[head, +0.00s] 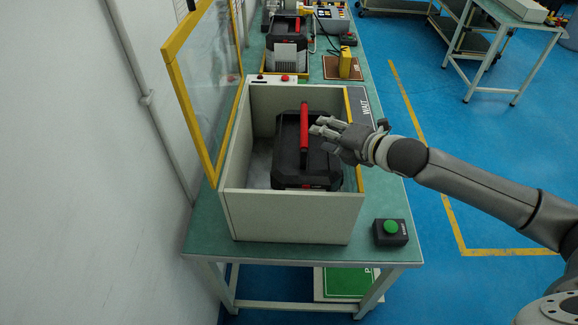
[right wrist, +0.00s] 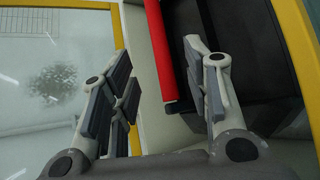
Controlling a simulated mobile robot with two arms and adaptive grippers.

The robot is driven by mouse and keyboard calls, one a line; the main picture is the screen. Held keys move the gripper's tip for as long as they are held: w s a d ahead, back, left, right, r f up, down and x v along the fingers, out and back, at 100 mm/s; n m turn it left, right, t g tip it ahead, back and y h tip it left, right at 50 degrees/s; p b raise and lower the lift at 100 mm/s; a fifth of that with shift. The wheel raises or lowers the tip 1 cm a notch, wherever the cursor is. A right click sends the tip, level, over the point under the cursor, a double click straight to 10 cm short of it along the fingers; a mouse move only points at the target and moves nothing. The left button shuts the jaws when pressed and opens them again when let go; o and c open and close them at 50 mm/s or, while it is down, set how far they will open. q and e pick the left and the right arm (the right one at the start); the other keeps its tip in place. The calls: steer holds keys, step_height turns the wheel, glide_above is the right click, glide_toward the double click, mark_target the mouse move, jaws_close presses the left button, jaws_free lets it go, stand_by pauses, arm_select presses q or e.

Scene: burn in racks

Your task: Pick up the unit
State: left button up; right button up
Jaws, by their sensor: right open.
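The unit (head: 290,163) is a black box with a red bar handle (head: 304,128) on top. It sits inside an open-topped white bin (head: 290,215) on the green table. My right gripper (head: 320,128) is open just right of the handle in the head view, above the unit. In the right wrist view the red handle (right wrist: 160,50) passes between the two open fingers (right wrist: 160,95), nearer the right finger; I cannot tell whether it touches. The unit's dark top (right wrist: 225,30) shows beyond the right finger. My left gripper is not in view.
A yellow-framed clear lid (head: 190,95) stands open on the bin's left. A green button box (head: 391,231) is at the table's front right. Another black unit (head: 287,45) and a yellow object (head: 346,62) stand farther back. A grey wall closes the left side.

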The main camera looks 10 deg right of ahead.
mark_target(307, 126)
steer(key=x, duration=0.1)
steer(key=p+x, duration=0.1)
steer(key=x, duration=0.2)
steer(key=shift+w+d+r, duration=0.15)
steer(key=shift+w, duration=0.65)
steer(key=shift+w+a+f+p, duration=0.25)
steer(key=shift+w+p, duration=0.1)
steer(key=shift+p, duration=0.25)
steer(key=p+x, duration=0.1)
steer(key=x, duration=0.2)
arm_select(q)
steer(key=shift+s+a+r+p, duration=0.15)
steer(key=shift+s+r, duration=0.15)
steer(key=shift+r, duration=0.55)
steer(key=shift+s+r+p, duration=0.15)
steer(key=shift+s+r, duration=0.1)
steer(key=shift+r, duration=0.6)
arm_select(e)
steer(key=shift+w+a+f, duration=0.25)
steer(key=shift+w+f, duration=0.1)
steer(key=shift+w, duration=0.2)
